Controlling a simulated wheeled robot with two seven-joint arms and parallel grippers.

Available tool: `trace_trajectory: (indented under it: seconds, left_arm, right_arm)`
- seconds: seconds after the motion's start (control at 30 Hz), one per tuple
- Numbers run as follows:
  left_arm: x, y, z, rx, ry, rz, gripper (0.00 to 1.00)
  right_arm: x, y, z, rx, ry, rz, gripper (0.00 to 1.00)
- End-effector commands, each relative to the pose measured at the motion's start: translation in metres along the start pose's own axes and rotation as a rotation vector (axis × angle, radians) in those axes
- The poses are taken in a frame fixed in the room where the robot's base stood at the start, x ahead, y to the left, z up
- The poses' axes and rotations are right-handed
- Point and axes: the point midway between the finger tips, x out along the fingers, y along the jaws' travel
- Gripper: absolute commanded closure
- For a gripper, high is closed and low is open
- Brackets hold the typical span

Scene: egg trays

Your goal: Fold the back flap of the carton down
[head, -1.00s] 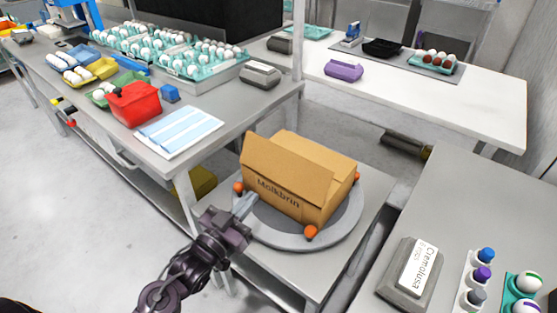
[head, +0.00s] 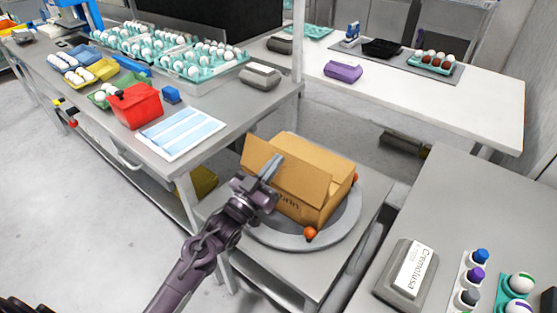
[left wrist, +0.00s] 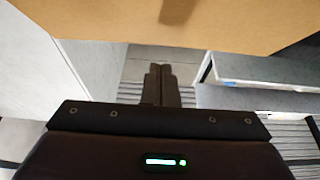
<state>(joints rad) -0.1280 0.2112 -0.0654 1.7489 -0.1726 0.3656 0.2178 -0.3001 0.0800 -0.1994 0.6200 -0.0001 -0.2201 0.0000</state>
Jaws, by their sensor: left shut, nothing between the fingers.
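The brown cardboard carton (head: 328,168) sits on a round grey turntable (head: 335,235). A long flap (head: 303,178) on its near side stands up and leans outward. The top behind it looks covered by cardboard; I cannot tell which flap is the back one. My left gripper (head: 271,168) is shut and empty, in front of the near flap's left part; it hides part of the printed wall. I cannot tell whether it touches. In the left wrist view, cardboard (left wrist: 215,22) fills the top above the closed fingers (left wrist: 160,86). My right gripper is out of view.
Orange knobs (head: 310,233) stand on the turntable's rim. A grey bench (head: 235,125) with a red bin (head: 136,107) and egg trays is at left. A grey table (head: 470,210) with a labelled grey box (head: 406,278) is at right. A white table (head: 440,100) stands behind.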

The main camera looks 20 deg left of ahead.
Motion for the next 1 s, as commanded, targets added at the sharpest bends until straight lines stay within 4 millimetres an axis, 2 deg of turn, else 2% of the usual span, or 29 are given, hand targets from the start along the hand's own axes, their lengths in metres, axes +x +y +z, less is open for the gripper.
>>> trace_trajectory:
  seconds: [0.2, 0.67, 0.87, 1.0]
  left_arm:
    - [0.014, 0.0, 0.013, 0.0, 0.002, 0.0, 1.0]
    - [0.016, 0.0, 0.015, 0.001, -0.001, 0.0, 1.0]
    - [0.02, 0.0, 0.012, 0.001, -0.041, 0.0, 1.0]
    - [0.027, 0.0, 0.011, 0.001, -0.112, 0.001, 1.0]
  right_arm:
    - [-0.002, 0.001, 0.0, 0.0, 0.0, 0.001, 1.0]
    - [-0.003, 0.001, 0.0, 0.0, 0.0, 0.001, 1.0]
    - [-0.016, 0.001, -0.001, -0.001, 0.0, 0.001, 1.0]
    - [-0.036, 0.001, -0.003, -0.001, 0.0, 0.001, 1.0]
